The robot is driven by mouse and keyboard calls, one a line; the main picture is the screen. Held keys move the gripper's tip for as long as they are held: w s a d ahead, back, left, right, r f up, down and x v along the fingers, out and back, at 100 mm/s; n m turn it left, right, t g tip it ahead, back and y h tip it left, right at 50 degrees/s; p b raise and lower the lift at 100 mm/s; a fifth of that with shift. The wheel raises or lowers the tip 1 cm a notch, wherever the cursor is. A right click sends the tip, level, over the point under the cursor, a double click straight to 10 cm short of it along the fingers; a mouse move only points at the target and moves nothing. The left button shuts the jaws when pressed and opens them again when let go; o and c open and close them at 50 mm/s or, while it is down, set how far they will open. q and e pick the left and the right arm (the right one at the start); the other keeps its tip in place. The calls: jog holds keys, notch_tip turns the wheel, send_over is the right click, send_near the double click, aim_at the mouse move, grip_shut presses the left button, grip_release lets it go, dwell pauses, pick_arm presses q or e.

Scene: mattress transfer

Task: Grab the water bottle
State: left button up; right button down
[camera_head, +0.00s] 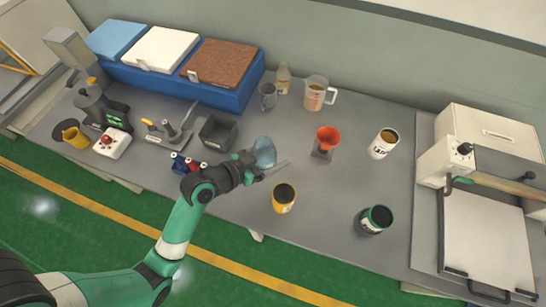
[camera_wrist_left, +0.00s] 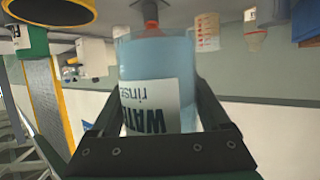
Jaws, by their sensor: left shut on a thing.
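The water bottle (camera_head: 265,149) is a pale blue, see-through container near the middle of the table in the head view. It fills the centre of the left wrist view (camera_wrist_left: 155,62), with a white label reading "WATER rinse". My left gripper (camera_head: 258,163) reaches it from the front left. In the left wrist view its two fingers (camera_wrist_left: 165,105) are on either side of the bottle, shut on it. Part of the bottle is hidden behind the gripper in the head view. I cannot tell whether its base touches the table. My right gripper is not in view.
An orange funnel on a stand (camera_head: 327,137) is right of the bottle. A yellow can (camera_head: 283,204) is in front, and a dark green can (camera_head: 372,222) is further right. A measuring jug (camera_head: 315,95) stands behind.

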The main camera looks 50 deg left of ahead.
aim_at(273, 150)
pick_arm(q)
jog(key=shift+r+p, duration=1.2)
jog(key=shift+r, duration=0.4)
